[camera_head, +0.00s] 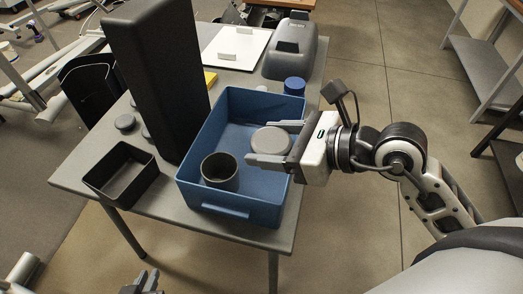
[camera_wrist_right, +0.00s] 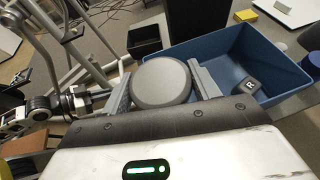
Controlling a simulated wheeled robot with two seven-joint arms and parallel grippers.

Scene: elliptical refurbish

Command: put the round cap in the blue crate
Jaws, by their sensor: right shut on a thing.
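The round cap (camera_head: 271,140) is a grey disc held between the two fingers of my right gripper (camera_head: 277,143). In the right wrist view the cap (camera_wrist_right: 161,82) fills the gap between the fingers. The blue crate (camera_head: 235,211) stands on the table, and the cap is over its right part, above the floor of the crate. The crate also shows behind the cap in the right wrist view (camera_wrist_right: 283,75). My left gripper (camera_head: 146,281) shows only in part at the bottom edge of the head view, away from the crate; its opening is unclear.
A dark round cup (camera_head: 220,171) stands inside the crate. A black open bin (camera_head: 121,175) is left of it, with small grey discs (camera_head: 125,122) behind. A tall black box (camera_head: 158,75) rises beside the crate. A blue cylinder (camera_head: 294,87) stands at its far right corner.

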